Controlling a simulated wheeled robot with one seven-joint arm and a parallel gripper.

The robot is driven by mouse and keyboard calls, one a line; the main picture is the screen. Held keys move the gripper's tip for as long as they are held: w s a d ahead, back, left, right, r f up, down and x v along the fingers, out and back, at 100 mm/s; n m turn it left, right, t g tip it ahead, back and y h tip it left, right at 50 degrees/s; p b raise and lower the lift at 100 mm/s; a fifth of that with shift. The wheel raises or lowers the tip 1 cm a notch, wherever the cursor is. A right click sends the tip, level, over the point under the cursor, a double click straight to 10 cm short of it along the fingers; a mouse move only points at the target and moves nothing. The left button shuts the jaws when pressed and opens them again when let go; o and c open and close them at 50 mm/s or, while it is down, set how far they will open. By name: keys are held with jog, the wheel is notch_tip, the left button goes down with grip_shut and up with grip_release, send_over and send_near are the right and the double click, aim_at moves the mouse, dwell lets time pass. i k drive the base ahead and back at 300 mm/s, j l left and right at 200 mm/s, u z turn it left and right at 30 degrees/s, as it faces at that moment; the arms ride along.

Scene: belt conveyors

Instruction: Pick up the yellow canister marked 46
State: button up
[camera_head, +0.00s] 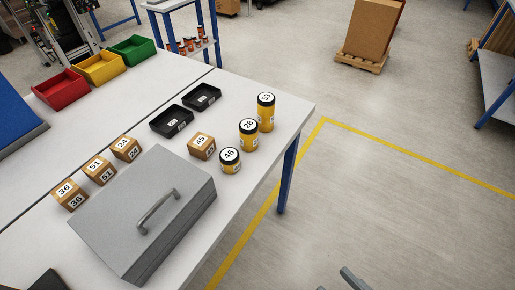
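The yellow canister marked 46 (230,161) stands upright on the white table, near its right edge. It is the shortest of the yellow canisters and has a black rim and a white label on top. A yellow canister marked 28 (248,136) stands just behind it, and a taller one marked 53 (266,113) stands farther back. A small grey and dark piece (353,279) at the bottom edge may be part of my gripper. It is apart from the table, and its fingers cannot be made out clearly.
A cardboard cube marked 45 (202,147) sits left of canister 46. A grey case (130,215) with a handle lies in front. Black trays (171,122) lie behind. Cubes marked 24 (127,148), 51 and 36 stand left. Floor right of the table is clear.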

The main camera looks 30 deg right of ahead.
aim_at(230, 160)
jog(key=i+l+u, duration=0.1)
jog(key=u, duration=0.35)
jog(key=l+u, duration=0.4)
jog(key=i+l+u, duration=0.1)
jog(key=u, duration=0.35)
